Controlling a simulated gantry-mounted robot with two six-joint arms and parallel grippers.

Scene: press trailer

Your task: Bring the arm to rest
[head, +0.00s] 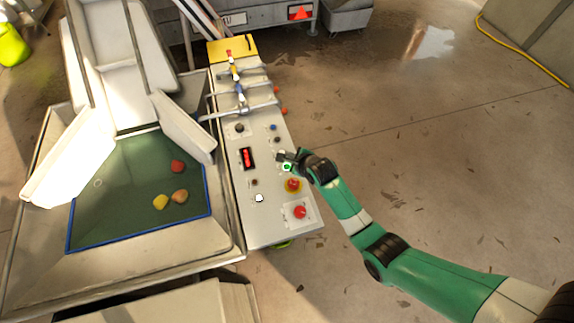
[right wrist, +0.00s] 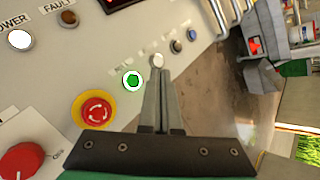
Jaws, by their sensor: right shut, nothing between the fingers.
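My right arm, green and white, reaches in from the lower right in the head view. Its gripper (head: 284,157) is over the right edge of the grey control panel (head: 228,176), beside the lit green button (head: 286,167). In the right wrist view the fingers (right wrist: 161,75) are shut together with nothing between them. Their tips appear near a small white knob or button, with the green button (right wrist: 133,81) just left of them. I cannot tell whether the tips touch the panel. My left gripper is not in view.
A red emergency stop on yellow (head: 293,185) and a red knob (head: 300,212) sit below on the panel. Curved metal bars (head: 245,92) cross its upper part. A green-floored hopper (head: 120,200) with red and yellow-orange lumps stands left. The concrete floor (head: 440,150) at right is open.

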